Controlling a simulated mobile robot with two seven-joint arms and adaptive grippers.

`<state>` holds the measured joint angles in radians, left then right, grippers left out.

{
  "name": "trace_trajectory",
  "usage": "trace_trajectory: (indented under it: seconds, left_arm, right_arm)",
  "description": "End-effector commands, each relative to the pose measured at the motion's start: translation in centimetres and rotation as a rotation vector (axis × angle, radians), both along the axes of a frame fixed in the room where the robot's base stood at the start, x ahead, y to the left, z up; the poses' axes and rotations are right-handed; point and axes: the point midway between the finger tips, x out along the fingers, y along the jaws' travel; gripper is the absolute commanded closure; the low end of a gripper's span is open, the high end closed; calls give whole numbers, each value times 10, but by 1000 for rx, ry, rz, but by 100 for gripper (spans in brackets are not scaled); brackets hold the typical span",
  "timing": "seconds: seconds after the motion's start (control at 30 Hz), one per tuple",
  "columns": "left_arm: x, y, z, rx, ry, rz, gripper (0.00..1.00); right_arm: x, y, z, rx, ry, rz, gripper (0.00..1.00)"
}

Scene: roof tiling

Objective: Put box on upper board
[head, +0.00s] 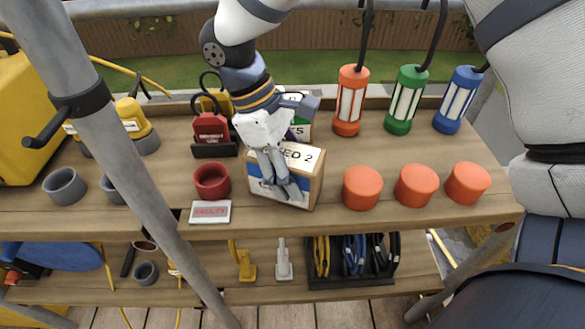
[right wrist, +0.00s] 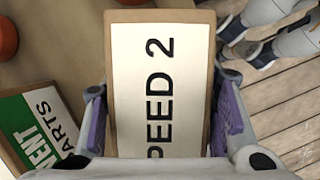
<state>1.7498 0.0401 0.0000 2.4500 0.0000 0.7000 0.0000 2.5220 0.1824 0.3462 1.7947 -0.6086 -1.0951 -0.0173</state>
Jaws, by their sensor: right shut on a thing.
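A cardboard box (head: 308,190) with a white top label reading "...EED 2" is at the upper board (head: 400,150), near its front edge and in the middle. My right gripper (head: 280,176) comes down from above and is shut on this box. In the right wrist view, the box (right wrist: 160,85) sits between the two fingers, one along each long side. The box looks roughly level. Whether its underside touches the board is hidden. My left gripper is not in view.
A green-labelled box (head: 302,128) stands just behind. A red ring (head: 212,180) and a "FAULTY" sign (head: 210,212) are to the left. Orange caps (head: 362,188) are to the right, with lamps (head: 350,100) behind. A lower board holds a cable tray (head: 352,282).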

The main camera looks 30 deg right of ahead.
Motion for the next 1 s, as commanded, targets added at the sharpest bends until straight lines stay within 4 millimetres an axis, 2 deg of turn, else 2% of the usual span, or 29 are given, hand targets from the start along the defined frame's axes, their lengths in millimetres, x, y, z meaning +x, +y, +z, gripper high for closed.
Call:
trace_trajectory:
  seconds: [0.1, 0.13, 0.2, 0.57, 0.67, 0.9, 1.0]
  left_arm:
    - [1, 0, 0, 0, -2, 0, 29]
    - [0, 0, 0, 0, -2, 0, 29]
    - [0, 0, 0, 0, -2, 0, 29]
    - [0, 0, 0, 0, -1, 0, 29]
    - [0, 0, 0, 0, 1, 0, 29]
    - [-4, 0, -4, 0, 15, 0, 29]
    - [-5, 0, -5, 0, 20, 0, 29]
  right_arm:
    - [0, 0, -2, -1, -2, 1, 100]
    - [0, 0, -2, 0, -1, 0, 44]
    - [0, 0, -2, 0, -1, 0, 29]
    - [1, 0, 3, 0, -2, -1, 29]
    - [8, 5, 21, -2, -5, 0, 29]
    - [28, 20, 80, -1, -2, 0, 29]
    - [34, 24, 97, -1, 1, -1, 29]
